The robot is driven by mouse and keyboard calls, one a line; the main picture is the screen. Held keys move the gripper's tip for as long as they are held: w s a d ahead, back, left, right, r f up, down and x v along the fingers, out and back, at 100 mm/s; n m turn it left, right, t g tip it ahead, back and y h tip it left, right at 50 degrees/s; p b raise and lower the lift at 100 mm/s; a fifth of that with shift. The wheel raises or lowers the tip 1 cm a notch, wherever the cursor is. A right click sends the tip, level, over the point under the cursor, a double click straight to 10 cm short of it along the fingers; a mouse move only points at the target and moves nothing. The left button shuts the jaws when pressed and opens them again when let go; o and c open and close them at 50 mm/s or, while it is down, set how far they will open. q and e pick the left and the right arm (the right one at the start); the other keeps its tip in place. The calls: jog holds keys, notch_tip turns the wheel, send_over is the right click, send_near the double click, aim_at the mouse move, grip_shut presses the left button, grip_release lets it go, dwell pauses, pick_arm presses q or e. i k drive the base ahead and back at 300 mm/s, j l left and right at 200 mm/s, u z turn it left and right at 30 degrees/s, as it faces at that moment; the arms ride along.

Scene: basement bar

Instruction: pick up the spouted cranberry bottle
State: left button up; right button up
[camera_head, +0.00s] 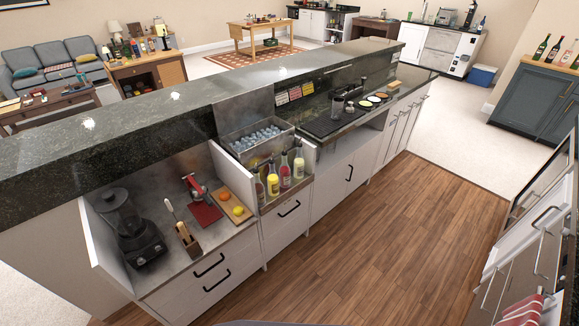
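A row of spouted bottles stands in the bottle rail (293,187) at the front of the bar's ice bin. The bottle with red contents (285,175) looks like the cranberry one and stands upright. A yellow bottle (273,182) is to its left, and a pale yellow-green bottle (299,167) is to its right. A darker amber bottle (260,190) stands at the left end. The labels are too small to read, and the rail hides the bottle bottoms. Neither of my grippers is in view.
Left of the bottles are a cutting board with fruit (234,205), a red mat (206,213), a utensil holder (188,241) and a blender (133,230). The ice bin (256,138) is behind the bottles. The wooden floor (380,240) in front is clear.

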aim_at(284, 171)
jog(key=i+l+u, duration=0.3)
jog(key=l, duration=0.4)
jog(key=i+l+u, duration=0.3)
jog(key=l, duration=0.45)
jog(key=i+l+u, duration=0.35)
jog(key=l, duration=0.45)
jog(key=l+u, duration=0.3)
jog(key=l, duration=0.55)
jog(key=l+u, duration=0.3)
jog(key=l, duration=0.6)
